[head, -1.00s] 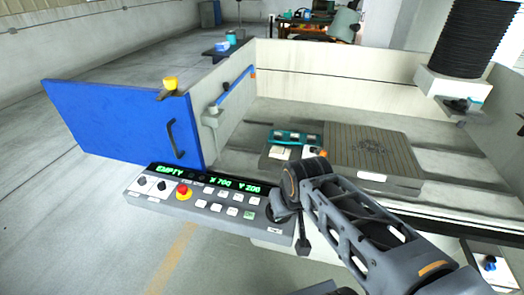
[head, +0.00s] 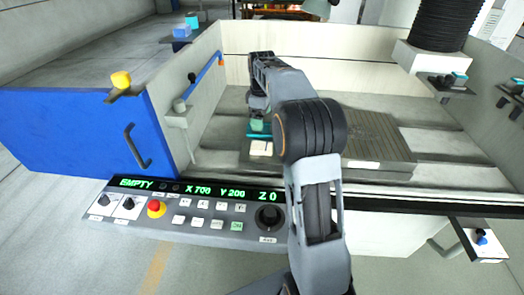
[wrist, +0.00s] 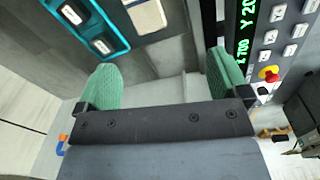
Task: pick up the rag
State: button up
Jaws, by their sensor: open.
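A flat cream square, which looks like the folded rag (head: 261,148), lies on the machine's work table just in front of a teal tray (head: 255,136). In the wrist view the rag (wrist: 147,14) shows at the top, cut off by the edge, beside the teal tray (wrist: 112,18). My gripper (head: 258,117) is above the tray area, behind the rag in the head view. In the wrist view my gripper (wrist: 165,75) has its two green fingers spread wide with nothing between them. My arm hides part of the table and possibly the tray's right end.
The machine tank's walls (head: 290,55) enclose the table at the left and back. A ribbed grey plate (head: 375,140) lies right of my arm. The control panel (head: 190,210) stands in front, and the blue door (head: 75,130) is open at left. A black bellows column (head: 442,22) stands back right.

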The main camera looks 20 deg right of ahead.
notch_tip(320, 180, down, 3)
jog(key=w+d+n, duration=0.2)
jog(key=w+d, duration=0.1)
send_over(264, 146)
jog(key=shift+g, duration=0.3)
notch_tip(264, 146, down, 8)
jog(key=shift+w+d+r+b, duration=0.1)
jog(key=shift+d+b, duration=0.05)
jog(key=shift+b, duration=0.25)
jog(key=shift+f, duration=3)
jog(key=c, duration=1)
jog(key=shift+r, duration=0.1)
